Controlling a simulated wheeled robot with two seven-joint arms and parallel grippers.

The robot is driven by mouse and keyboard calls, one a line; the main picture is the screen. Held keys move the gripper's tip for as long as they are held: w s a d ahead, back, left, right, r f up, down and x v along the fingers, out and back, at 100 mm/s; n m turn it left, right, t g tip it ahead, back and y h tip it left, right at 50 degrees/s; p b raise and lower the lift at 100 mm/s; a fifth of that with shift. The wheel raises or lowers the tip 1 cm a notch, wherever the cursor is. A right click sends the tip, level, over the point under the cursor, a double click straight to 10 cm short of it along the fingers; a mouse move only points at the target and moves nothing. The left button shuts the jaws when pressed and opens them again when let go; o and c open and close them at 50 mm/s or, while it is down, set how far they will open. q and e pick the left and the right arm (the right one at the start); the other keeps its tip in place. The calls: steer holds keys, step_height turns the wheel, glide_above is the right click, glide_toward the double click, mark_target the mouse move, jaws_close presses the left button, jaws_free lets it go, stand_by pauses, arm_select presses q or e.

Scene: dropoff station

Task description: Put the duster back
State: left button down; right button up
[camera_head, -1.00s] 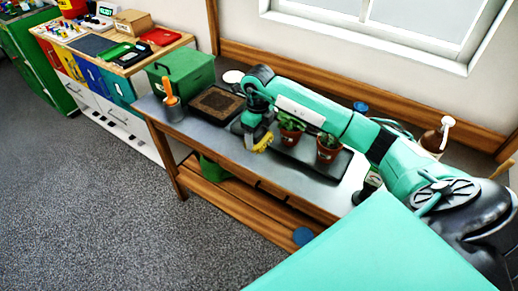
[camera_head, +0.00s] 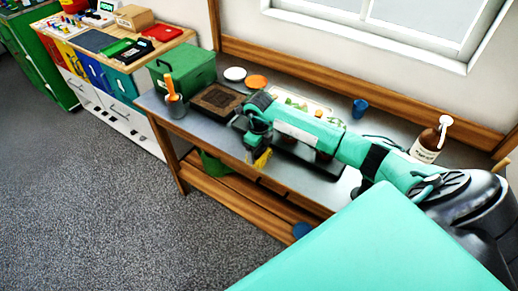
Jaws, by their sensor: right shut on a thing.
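A yellow-bristled duster (camera_head: 262,159) hangs from my right gripper (camera_head: 257,147) at the front edge of the grey-topped bench (camera_head: 208,125). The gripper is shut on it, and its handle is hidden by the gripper. A grey holder (camera_head: 176,108) with an orange-handled tool (camera_head: 169,85) standing in it is at the bench's left end. My left gripper is not in view.
A green bin (camera_head: 183,72) and a brown-filled tray (camera_head: 217,100) stand left of my arm. Behind it are an orange dish (camera_head: 256,82), a white dish (camera_head: 235,74) and a blue cup (camera_head: 359,108). A brown bottle (camera_head: 428,146) stands at right. My arm mostly hides the potted plants.

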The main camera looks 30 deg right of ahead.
steer(key=o, duration=0.7)
steer(key=shift+f, duration=0.1)
step_height(320, 180, up, 12)
steer(key=b, duration=0.2)
steer(key=shift+r, duration=0.2)
